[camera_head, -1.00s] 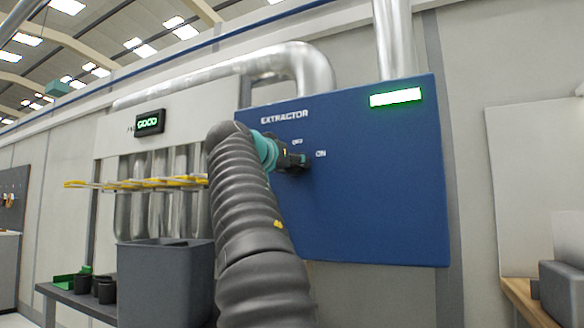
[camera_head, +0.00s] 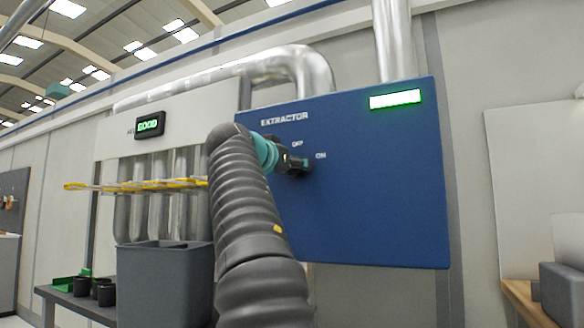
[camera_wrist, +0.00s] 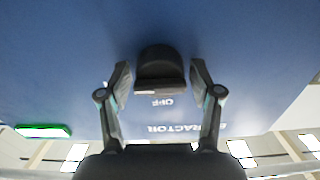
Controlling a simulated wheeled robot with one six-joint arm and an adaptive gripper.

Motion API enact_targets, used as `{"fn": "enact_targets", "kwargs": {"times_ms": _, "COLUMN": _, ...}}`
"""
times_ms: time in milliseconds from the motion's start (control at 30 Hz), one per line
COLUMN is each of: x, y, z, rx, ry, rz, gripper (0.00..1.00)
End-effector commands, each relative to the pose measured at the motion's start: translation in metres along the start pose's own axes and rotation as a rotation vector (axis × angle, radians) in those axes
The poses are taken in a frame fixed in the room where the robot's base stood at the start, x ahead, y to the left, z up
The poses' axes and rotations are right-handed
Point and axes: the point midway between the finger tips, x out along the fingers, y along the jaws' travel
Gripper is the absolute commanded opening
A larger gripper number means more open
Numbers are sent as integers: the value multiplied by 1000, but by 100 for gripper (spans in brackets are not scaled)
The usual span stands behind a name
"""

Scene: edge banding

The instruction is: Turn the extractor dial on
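The blue extractor panel (camera_head: 385,180) fills the middle of the head view, with EXTRACTOR, OFF and ON printed on it. A bright green-edged light strip (camera_head: 396,98) is lit at its upper right. The dark round dial (camera_wrist: 160,68) shows in the wrist view, with its bar across the front near the OFF label; the ON label is not readable there. My gripper (camera_wrist: 161,78) is open, with one finger on each side of the dial and a narrow gap to each side. In the head view, my gripper (camera_head: 293,161) is at the panel and largely hides the dial.
A metal duct (camera_head: 300,65) joins the panel's top. Yellow-edged gates (camera_head: 150,185) cross vertical pipes on the left, under a small green-lit display (camera_head: 150,124). A grey bin (camera_head: 165,285) stands below. The panel's right side is clear.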

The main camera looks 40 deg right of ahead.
Motion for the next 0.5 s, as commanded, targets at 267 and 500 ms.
{"fn": "enact_targets", "kwargs": {"times_ms": 267, "x": 0, "y": 0, "z": 0, "rx": -1, "ry": 0, "rz": 0, "gripper": 75}}
{"fn": "enact_targets", "kwargs": {"times_ms": 500, "x": -15, "y": 0, "z": -1, "rx": 0, "ry": 0, "rz": -3, "gripper": 75}}
